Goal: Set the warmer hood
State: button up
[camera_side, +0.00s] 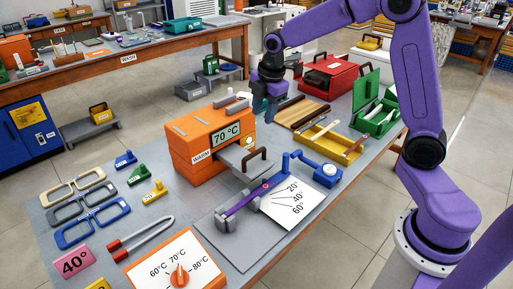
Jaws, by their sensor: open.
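The orange warmer (180,140) stands on the grey table, with a WARM label and a display that reads 70 °C. Its upper orange part, seemingly the hood (192,127), has grey bars on top. A grey piece with a dark arched handle (253,160) is at its right front; whether it belongs to the hood I cannot tell. A white dial panel (175,265) marked 60, 70 and 80 °C has an orange knob (180,276). My gripper (271,112) is open, pointing down just behind and right of the warmer. Nothing shows between its fingers, though they are small here.
A blue-and-purple jig (252,195) with an angle card (296,200) stands front right. Eyeglass frames (88,205), red-handled tongs (140,240) and a pink 40° card (75,262) lie left. A yellow tray (335,150), red case (328,76) and green box (378,112) stand right and behind.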

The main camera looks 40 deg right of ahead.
aim_at(256, 152)
jog(key=w+f, duration=0.1)
jog(key=f, duration=0.3)
jog(key=w+f, duration=0.1)
jog(key=f, duration=0.9)
jog(key=shift+w+f, duration=0.2)
jog(key=shift+w, duration=0.2)
grip_shut()
